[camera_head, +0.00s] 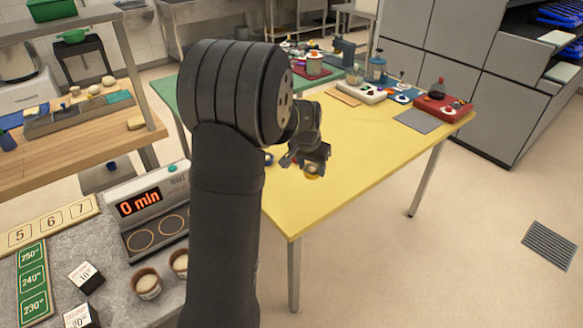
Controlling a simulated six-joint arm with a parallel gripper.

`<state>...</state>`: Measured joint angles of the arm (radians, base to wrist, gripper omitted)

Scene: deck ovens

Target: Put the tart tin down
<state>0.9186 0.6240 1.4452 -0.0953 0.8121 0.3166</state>
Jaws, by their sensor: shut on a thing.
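My gripper (308,163) hangs over the yellow table (350,193), just right of my large dark arm joint. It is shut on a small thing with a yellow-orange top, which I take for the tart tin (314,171). The gripper's fingers hide part of the tin. I cannot tell whether the tin touches the tabletop or is a little above it.
The yellow table's front half is clear. A grey mat (418,121), a red tray (442,107) and a white tray (361,92) are at its back right. A grey counter (105,238) with an oven timer (149,209) and two pots is at left.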

